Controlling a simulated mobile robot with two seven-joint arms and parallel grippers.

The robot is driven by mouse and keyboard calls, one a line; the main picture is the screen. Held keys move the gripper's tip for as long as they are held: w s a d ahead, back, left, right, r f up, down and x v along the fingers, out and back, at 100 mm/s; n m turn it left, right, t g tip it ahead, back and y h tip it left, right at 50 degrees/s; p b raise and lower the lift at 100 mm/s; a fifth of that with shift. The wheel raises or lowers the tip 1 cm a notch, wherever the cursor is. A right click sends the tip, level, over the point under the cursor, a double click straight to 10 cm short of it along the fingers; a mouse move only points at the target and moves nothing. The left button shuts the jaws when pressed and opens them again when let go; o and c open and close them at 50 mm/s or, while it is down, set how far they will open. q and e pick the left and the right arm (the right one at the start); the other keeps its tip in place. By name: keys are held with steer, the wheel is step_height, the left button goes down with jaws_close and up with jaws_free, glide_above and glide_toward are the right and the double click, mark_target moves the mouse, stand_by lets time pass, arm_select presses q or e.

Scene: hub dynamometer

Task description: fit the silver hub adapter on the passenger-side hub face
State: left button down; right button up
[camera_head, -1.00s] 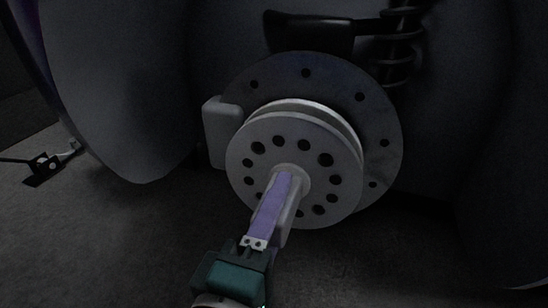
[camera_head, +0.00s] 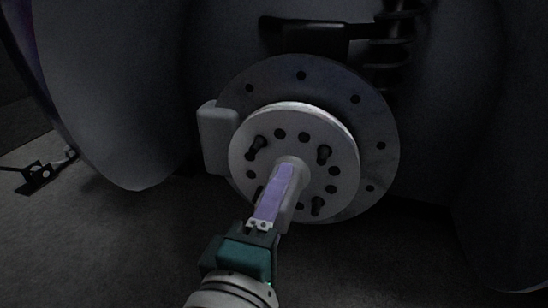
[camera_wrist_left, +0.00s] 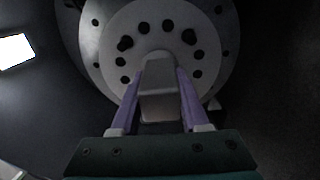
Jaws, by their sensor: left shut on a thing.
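The silver hub adapter (camera_head: 344,170) is a round plate with a ring of holes and a central stub. It sits against the hub face, in front of the dark brake disc (camera_head: 301,76). Dark studs (camera_head: 324,154) stick out through several of its holes. My left gripper (camera_head: 283,178) has purple fingers shut on the adapter's central stub. In the left wrist view the fingers (camera_wrist_left: 160,98) lie on both sides of the grey stub, and the adapter plate (camera_wrist_left: 150,15) shows beyond. The hub face is hidden behind the adapter. My right gripper is not in view.
A grey caliper block (camera_head: 217,138) is at the disc's left. A coil spring (camera_head: 393,45) and a dark arm (camera_head: 310,36) are above. A large grey curved panel (camera_head: 115,100) stands at the left. The dark floor below looks clear.

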arm_select(q)
steer(key=shift+r, duration=0.2)
steer(key=c, duration=0.7)
jaws_free()
steer(key=shift+w, duration=0.1)
steer(key=o, duration=0.4)
steer(key=shift+w, duration=0.1)
steer(key=shift+f, duration=0.3)
steer(key=shift+s+a+r+p, duration=0.15)
steer(key=shift+s+p, duration=0.25)
steer(key=shift+s, duration=0.2)
steer(key=shift+p+v, duration=1.85)
steer(key=shift+v, duration=2.5)
steer(key=shift+r, duration=0.15)
